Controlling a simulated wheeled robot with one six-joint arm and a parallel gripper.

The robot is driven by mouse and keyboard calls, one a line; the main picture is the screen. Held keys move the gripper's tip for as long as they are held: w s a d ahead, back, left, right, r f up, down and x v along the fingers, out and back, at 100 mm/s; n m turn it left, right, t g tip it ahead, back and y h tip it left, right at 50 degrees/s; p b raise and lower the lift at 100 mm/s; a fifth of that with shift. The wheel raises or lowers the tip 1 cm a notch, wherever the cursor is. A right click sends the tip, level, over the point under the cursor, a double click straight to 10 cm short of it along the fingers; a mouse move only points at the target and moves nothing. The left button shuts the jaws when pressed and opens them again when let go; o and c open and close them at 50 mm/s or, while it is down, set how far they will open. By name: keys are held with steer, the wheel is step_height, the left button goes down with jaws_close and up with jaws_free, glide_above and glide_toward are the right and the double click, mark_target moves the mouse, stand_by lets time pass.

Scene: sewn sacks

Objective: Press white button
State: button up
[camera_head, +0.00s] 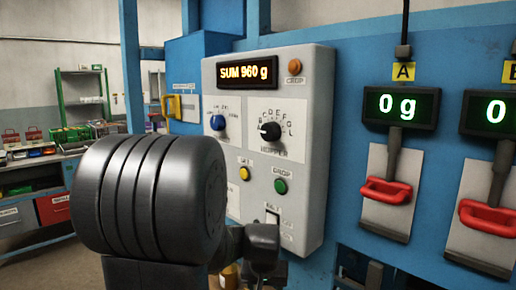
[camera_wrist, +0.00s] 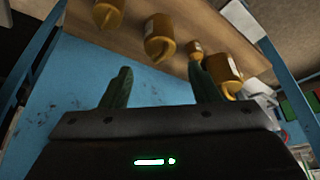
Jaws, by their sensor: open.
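A light grey control panel (camera_head: 310,150) fills the middle of the head view. Near its bottom is a small white part (camera_head: 272,217) under a label I cannot read clearly; whether it is a button or a switch, I cannot tell. Above it are a yellow button (camera_head: 244,173) and a green button (camera_head: 281,186) labelled DROP. An orange button (camera_head: 294,67) is at the upper right. My gripper (camera_wrist: 161,88) is open and empty in the wrist view, its two dark green fingers apart. The fingers cannot be made out in the head view, where my dark arm covers the panel's lower left.
The panel display (camera_head: 248,72) reads SUM 960 g. A blue knob (camera_head: 217,122) and a black knob (camera_head: 270,131) sit below it. Scales with red handles (camera_head: 386,191) are at the right. Several yellow containers (camera_wrist: 160,36) on a brown surface (camera_wrist: 135,62) lie beyond my fingers.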

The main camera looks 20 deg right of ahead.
jaws_close()
stand_by(1.4)
